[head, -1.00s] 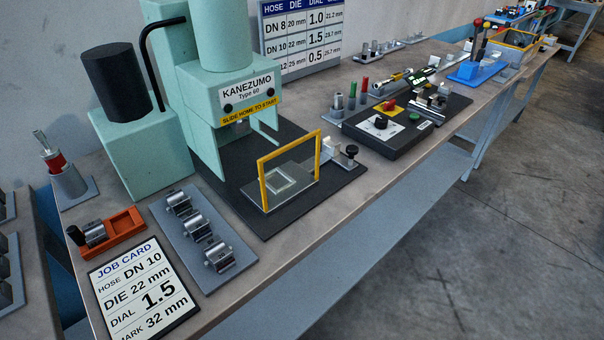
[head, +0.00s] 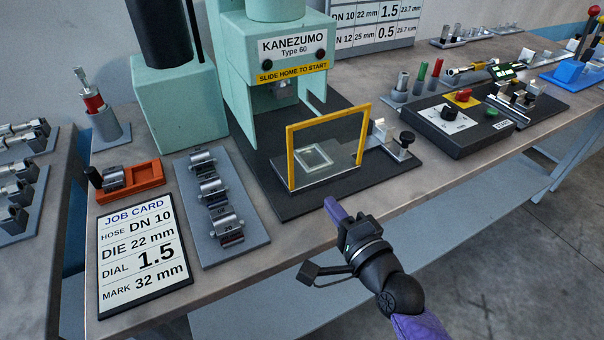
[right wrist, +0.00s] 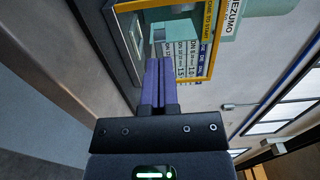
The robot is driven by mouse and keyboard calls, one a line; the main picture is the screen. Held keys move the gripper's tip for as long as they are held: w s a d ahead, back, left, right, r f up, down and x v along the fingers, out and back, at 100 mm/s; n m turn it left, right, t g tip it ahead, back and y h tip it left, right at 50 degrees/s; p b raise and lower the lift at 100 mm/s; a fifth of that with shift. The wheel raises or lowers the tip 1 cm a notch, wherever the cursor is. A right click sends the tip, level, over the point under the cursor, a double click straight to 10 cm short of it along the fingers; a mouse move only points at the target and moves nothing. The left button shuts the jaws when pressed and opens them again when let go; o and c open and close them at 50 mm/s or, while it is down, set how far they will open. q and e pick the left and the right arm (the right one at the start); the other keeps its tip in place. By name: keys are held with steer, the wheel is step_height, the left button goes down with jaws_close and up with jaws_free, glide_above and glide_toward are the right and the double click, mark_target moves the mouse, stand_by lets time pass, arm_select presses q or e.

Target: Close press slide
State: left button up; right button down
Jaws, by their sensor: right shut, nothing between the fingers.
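The press (head: 285,97) is a pale green machine labelled KANEZUMO Type 60 with a yellow SLIDE HOME TO START strip. Its slide (head: 340,172) is a flat plate with a square insert, drawn out in front of the press on a black base. A yellow frame (head: 328,117) stands upright on the slide, and part of it also shows in the right wrist view (right wrist: 168,5). My right gripper (head: 336,209) is shut and empty, just in front of the base's front edge, apart from the slide. In the right wrist view its purple fingers (right wrist: 160,82) are together. My left gripper is not in view.
A job card (head: 146,250), a grey die rack (head: 247,244) and an orange holder (head: 140,182) lie left of the press. A small black-knobbed stop (head: 406,139) stands right of the slide. A black control box (head: 452,130) is further right. The bench's front strip is clear.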

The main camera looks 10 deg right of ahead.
mark_target(300, 165)
steer(key=b+x, duration=0.2)
steer(key=x, duration=0.7)
steer(key=shift+w+f, duration=0.15)
steer(key=shift+f, duration=0.05)
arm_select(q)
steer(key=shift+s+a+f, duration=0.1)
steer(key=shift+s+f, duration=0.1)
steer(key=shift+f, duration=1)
arm_select(e)
steer(key=shift+w+a+r, duration=0.1)
steer(key=shift+w, duration=0.2)
